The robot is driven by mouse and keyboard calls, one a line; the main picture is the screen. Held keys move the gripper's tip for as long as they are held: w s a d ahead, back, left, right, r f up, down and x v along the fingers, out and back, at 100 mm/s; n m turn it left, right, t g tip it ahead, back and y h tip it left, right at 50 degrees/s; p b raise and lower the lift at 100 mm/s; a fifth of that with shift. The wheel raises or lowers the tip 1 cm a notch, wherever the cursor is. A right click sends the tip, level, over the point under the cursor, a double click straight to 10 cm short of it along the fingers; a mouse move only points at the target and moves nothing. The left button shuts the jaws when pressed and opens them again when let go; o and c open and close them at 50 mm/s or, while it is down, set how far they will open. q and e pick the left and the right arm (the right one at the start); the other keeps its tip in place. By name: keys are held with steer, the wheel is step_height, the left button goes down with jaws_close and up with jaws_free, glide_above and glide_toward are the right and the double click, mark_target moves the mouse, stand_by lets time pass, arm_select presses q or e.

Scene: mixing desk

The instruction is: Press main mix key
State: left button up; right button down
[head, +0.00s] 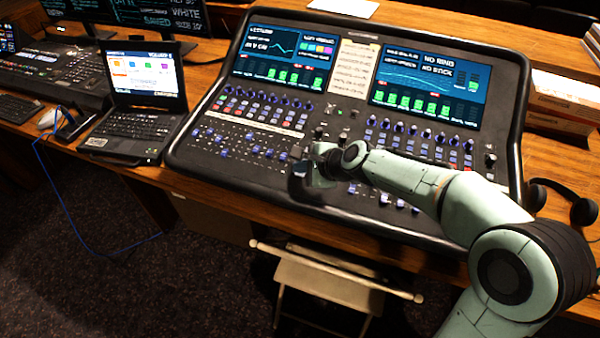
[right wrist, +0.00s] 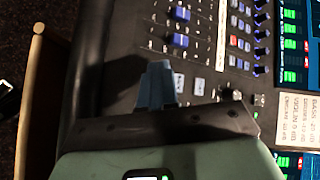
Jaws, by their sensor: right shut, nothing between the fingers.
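The mixing desk (head: 180,150) is a wide black console with two screens, rows of knobs, coloured buttons and blue faders. My right gripper (head: 304,168) is shut and empty, low over the middle of the desk's front part. In the right wrist view the closed blue-grey fingertips (right wrist: 156,84) are over the desk beside a few small pale keys (right wrist: 199,86). No main mix lettering is readable, so I cannot tell which key it is. I cannot tell whether the fingertips touch the panel. My left gripper is not in view.
An open laptop (head: 145,95) stands left of the desk. Headphones (head: 570,200) lie at the right. A pale folding stool (head: 330,280) stands in front of the table. A label strip (head: 354,70) sits between the two screens.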

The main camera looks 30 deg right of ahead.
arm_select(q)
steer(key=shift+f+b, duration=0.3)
arm_select(e)
steer(key=shift+f, duration=0.35)
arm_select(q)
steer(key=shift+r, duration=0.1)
arm_select(e)
steer(key=shift+r, duration=0.1)
stand_by(0.4)
arm_select(q)
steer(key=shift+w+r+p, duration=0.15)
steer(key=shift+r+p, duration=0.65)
steer(key=shift+p, duration=0.1)
arm_select(e)
steer(key=shift+r, duration=0.7)
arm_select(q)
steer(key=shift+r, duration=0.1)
arm_select(e)
steer(key=shift+r, duration=0.1)
